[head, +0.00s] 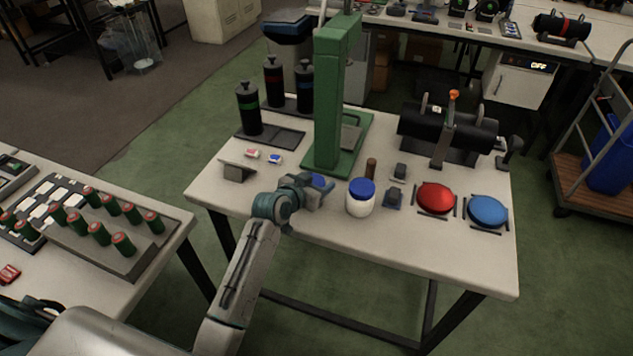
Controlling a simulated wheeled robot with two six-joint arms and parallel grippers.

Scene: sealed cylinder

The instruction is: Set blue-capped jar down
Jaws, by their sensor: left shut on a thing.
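The blue-capped jar (360,203) has a white body and a blue lid. It is upright at the front middle of the white table; I cannot tell whether its base touches the top. My left gripper (336,193) reaches in from the left at the jar's side and is shut on it; the fingertips are hard to make out. My right gripper is not in view.
A green press frame (332,110) stands behind the jar. A small brown cylinder (371,167), a dark blue block (393,200), a red dome (436,197) and a blue dome (487,210) are close by. The table's front strip (420,250) is clear.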

